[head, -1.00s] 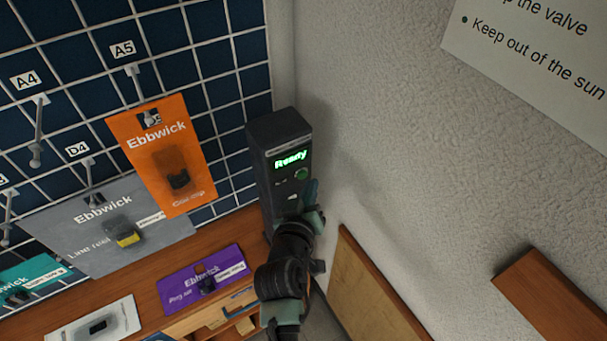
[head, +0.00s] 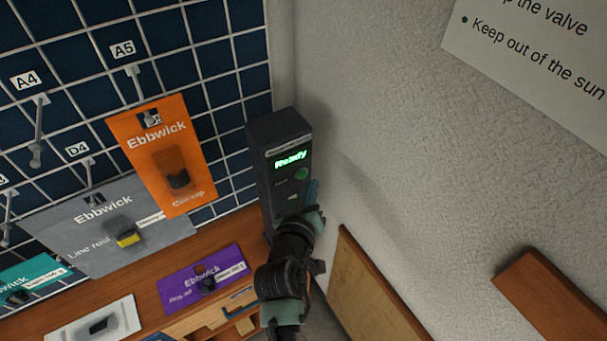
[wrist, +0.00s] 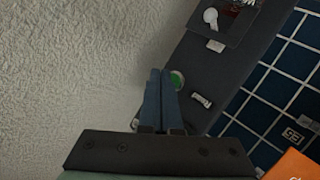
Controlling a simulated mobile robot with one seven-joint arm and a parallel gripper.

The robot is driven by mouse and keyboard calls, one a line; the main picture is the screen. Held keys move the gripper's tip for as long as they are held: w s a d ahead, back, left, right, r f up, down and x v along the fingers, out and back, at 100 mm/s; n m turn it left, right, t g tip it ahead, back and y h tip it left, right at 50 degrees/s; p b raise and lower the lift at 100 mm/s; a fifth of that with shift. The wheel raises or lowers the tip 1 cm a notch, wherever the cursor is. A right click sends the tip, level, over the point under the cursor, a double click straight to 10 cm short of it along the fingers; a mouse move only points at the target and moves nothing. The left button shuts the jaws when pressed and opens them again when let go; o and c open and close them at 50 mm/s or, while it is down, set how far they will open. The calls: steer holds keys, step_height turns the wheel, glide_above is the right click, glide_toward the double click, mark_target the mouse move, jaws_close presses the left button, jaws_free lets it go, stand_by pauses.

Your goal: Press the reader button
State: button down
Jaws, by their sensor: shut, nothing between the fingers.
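The reader (head: 276,150) is a tall dark box standing at the right end of the bench, against the wall corner. Its lit screen (head: 291,160) reads "Ready" in green. The green round reader button (head: 301,174) sits below the screen; in the wrist view the button (wrist: 177,79) is partly hidden behind my fingertips. My gripper (head: 312,186) is shut and empty, its blue fingers close in front of the reader's face just below the button. In the wrist view my gripper (wrist: 160,73) points at the button's left part. I cannot tell whether they touch.
An orange Ebbwick card (head: 150,172) and a grey one (head: 75,235) hang on the rack left of the reader. A purple packet (head: 190,290) lies on the wooden bench (head: 150,305). The rough white wall (head: 390,120) stands close on the right.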

steer(key=shift+w+a, duration=0.1)
steer(key=shift+w+a+b, duration=0.15)
steer(key=shift+w+b, duration=0.1)
steer(key=shift+b, duration=0.2)
steer(key=shift+w+a+b, duration=0.3)
steer(key=shift+w+b, duration=0.1)
stand_by(0.6)
stand_by(0.4)
steer(key=shift+s+d+p, duration=0.55)
steer(key=shift+s+p, duration=0.05)
steer(key=shift+s, duration=0.15)
steer(key=shift+s+d+p, duration=0.75)
steer(key=shift+s+p, duration=0.2)
steer(key=shift+s, duration=0.1)
steer(key=shift+s+d+p, duration=0.7)
steer(key=shift+s+p, duration=0.2)
steer(key=shift+s, duration=0.1)
